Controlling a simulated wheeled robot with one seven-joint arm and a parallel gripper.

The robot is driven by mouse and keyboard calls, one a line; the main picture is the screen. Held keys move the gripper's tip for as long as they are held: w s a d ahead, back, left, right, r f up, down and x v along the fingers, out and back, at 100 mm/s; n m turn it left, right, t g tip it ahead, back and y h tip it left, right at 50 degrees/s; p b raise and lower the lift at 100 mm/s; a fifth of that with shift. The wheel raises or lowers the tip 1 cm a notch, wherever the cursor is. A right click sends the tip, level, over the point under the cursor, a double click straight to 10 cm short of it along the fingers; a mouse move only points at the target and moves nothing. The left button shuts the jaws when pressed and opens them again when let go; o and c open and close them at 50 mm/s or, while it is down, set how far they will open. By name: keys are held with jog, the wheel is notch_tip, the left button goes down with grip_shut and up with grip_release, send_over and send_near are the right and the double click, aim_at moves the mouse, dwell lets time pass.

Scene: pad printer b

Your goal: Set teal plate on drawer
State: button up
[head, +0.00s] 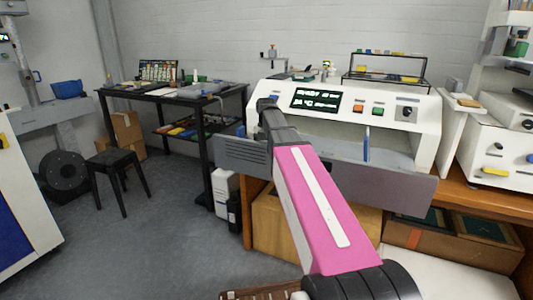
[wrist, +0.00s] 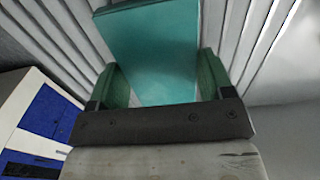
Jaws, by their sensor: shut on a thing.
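The teal plate (wrist: 152,38) is a flat, rectangular piece that fills the upper middle of the wrist view. My gripper (wrist: 160,70) has green fingers, one on each side of the plate, and is shut on it. In the head view my pink arm reaches toward the white machine, and its far end hides the gripper and plate. A wide grey panel (head: 400,188), which may be the drawer front, runs across the machine's lower front. My arm covers its middle. I cannot tell how far the plate is from it.
The white machine (head: 425,112) has a display and buttons. Below it are a cardboard box (head: 268,222) and an orange-brown bench (head: 470,200). A black table (head: 150,97) and a stool (head: 118,162) stand left. The grey floor between is open.

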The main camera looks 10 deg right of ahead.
jog(key=shift+r, duration=1.55)
